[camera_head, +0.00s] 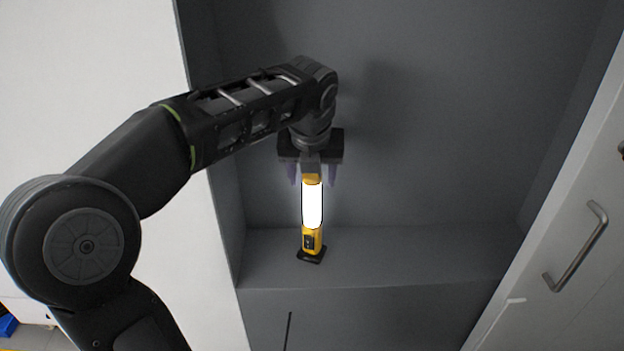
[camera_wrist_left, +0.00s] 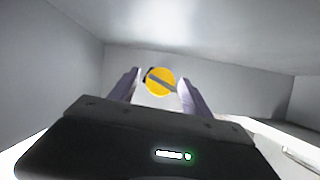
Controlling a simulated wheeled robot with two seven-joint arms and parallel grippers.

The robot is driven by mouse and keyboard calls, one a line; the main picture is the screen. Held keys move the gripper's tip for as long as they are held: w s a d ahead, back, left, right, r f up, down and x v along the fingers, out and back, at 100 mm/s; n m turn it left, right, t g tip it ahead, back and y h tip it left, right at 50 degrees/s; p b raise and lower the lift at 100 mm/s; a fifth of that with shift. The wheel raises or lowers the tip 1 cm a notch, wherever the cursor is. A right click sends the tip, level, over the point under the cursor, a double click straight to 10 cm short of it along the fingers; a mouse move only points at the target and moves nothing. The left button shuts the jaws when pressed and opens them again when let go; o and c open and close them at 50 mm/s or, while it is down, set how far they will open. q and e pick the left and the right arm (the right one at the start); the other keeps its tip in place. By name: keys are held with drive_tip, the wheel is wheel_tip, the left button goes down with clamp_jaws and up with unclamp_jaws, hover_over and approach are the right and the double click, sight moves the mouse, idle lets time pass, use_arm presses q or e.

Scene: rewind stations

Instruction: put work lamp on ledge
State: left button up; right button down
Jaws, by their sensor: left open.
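The work lamp (camera_head: 312,206) is yellow with a lit white panel and a dark foot. It stands upright on the grey ledge (camera_head: 420,253) inside a recess. My left gripper (camera_head: 312,180) is above the lamp, pointing down, with its fingers apart on either side of the lamp's top. In the left wrist view the lamp's round yellow top (camera_wrist_left: 160,81) shows between the two open fingers (camera_wrist_left: 160,92), with gaps to both sides. My right gripper is in neither view.
Grey walls close the recess at the back and sides. A white panel (camera_head: 110,60) stands at the left. A light door with a metal handle (camera_head: 577,246) stands at the right. The ledge to the right of the lamp is clear.

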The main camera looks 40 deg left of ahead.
use_arm(q)
drive_tip(key=p+v, duration=0.1)
drive_tip(key=v, duration=0.9)
drive_tip(key=shift+s+r, duration=0.2)
drive_tip(key=shift+r, duration=0.1)
drive_tip(key=shift+d, duration=0.1)
drive_tip(key=shift+f, duration=0.1)
